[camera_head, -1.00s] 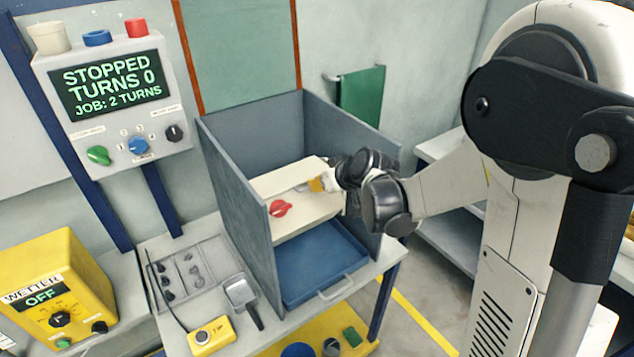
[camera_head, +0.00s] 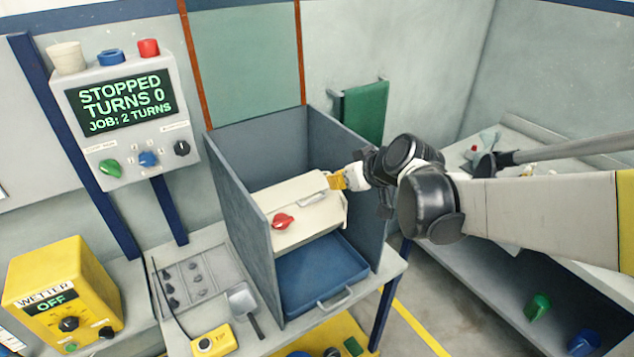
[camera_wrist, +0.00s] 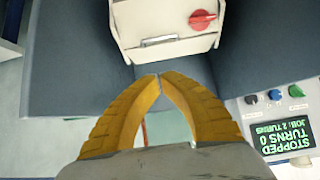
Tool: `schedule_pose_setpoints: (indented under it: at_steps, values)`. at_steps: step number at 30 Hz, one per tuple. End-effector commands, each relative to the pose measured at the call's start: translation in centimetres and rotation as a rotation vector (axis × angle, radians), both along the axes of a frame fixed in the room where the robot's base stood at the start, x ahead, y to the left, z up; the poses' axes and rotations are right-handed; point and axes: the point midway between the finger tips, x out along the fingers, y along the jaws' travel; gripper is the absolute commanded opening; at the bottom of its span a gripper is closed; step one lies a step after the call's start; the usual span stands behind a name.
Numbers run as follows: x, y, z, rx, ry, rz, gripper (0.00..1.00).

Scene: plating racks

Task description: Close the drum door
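The cream drum (camera_head: 298,232) sits inside a grey open-topped cabinet (camera_head: 234,217), above a blue tray (camera_head: 318,275). It carries a red knob (camera_head: 283,221) and a pale metal handle (camera_head: 313,199); the knob (camera_wrist: 202,19) and handle (camera_wrist: 160,41) also show in the wrist view. I cannot tell for sure how far the drum door stands open. My gripper (camera_head: 338,181) is at the drum's right end, near the handle. In the wrist view, the yellow fingers of my gripper (camera_wrist: 159,77) meet at their tips with nothing between them, just short of the drum's edge.
A control panel (camera_head: 122,115) reads STOPPED, TURNS 0, JOB: 2 TURNS. A yellow wetter box (camera_head: 62,292) reads OFF. A scoop (camera_head: 243,299) and a yellow pendant (camera_head: 214,341) lie on the bench. The cabinet's side walls stand close around the drum.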

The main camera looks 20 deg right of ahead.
Motion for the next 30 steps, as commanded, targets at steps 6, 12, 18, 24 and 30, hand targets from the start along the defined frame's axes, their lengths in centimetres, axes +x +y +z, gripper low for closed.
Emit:
schedule_pose_setpoints:
  at_steps: [6, 12, 18, 24, 30]
  values:
    - [0.8, 0.3, -0.6, 0.001, -0.005, 0.001, 0.0]
    - [3.6, 1.3, -3.0, 0.001, -0.005, 0.001, 0.0]
    - [6.8, 2.3, -5.7, 0.001, -0.005, 0.001, 0.0]
    - [7.7, 2.6, -8.6, 0.001, -0.005, -0.001, 0.0]
    - [7.8, 2.6, -10.0, 0.001, -0.005, -0.001, 0.0]
